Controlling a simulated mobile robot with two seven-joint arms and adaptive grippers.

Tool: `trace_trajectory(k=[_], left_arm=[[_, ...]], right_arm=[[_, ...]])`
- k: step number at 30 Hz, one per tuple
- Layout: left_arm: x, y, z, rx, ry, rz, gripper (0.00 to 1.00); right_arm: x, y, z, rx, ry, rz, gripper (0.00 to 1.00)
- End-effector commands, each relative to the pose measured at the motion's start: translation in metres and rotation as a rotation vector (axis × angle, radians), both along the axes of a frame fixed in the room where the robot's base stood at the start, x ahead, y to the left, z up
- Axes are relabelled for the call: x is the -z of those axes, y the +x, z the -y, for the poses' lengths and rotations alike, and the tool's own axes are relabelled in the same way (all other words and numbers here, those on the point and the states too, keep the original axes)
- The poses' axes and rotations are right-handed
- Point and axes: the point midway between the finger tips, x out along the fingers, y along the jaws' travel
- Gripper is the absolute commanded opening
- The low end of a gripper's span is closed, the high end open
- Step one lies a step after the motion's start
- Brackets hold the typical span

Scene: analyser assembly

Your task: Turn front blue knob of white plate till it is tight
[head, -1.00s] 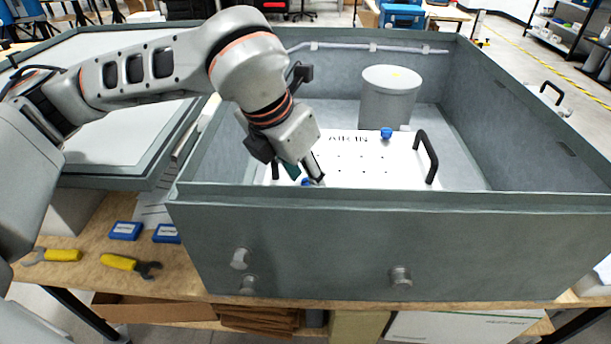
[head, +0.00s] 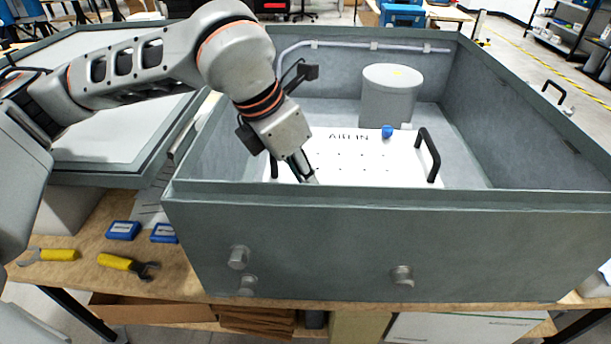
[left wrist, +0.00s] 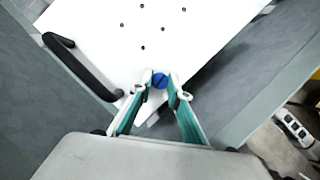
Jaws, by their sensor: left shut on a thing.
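The white plate (head: 355,160) lies inside the grey box and has "AIR IN" lettering, small holes and two black handles. It also shows in the left wrist view (left wrist: 150,30). The front blue knob (left wrist: 160,80) sits at the plate's corner, between the fingertips of my left gripper (left wrist: 158,84), which is shut on it. In the head view my left gripper (head: 306,178) reaches down behind the box's front wall, and the front knob is hidden there. The other blue knob (head: 387,132) is at the plate's far edge. My right gripper is not in view.
The grey box (head: 400,240) has high walls around the plate. A grey cylinder (head: 389,98) stands behind the plate. Yellow-handled tools (head: 115,262) and blue cases (head: 124,231) lie on the wooden bench at left.

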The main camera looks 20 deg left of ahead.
Motion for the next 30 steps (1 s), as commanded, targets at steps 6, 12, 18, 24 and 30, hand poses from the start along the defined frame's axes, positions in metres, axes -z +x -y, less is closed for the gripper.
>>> trace_trajectory(k=[6, 12, 18, 24, 30], left_arm=[[-0.0008, 0.0014, -0.0012, 0.154, -0.001, 0.002, 0.00], [-0.0013, 0.0012, -0.0010, 0.190, -0.001, 0.002, 0.00], [-0.0016, 0.0012, -0.0008, 0.190, -0.001, 0.004, 0.00], [-0.0012, 0.0012, -0.0009, 0.189, 0.000, 0.002, 0.34], [-0.0011, 0.0009, -0.0010, 0.188, 0.000, 0.001, 0.34]], right_arm=[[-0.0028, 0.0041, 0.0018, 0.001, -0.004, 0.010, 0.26], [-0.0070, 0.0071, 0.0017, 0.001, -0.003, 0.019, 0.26], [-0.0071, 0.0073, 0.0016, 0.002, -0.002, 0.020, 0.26], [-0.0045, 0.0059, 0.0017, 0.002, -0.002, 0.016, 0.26], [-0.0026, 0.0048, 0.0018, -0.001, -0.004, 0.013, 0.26]])
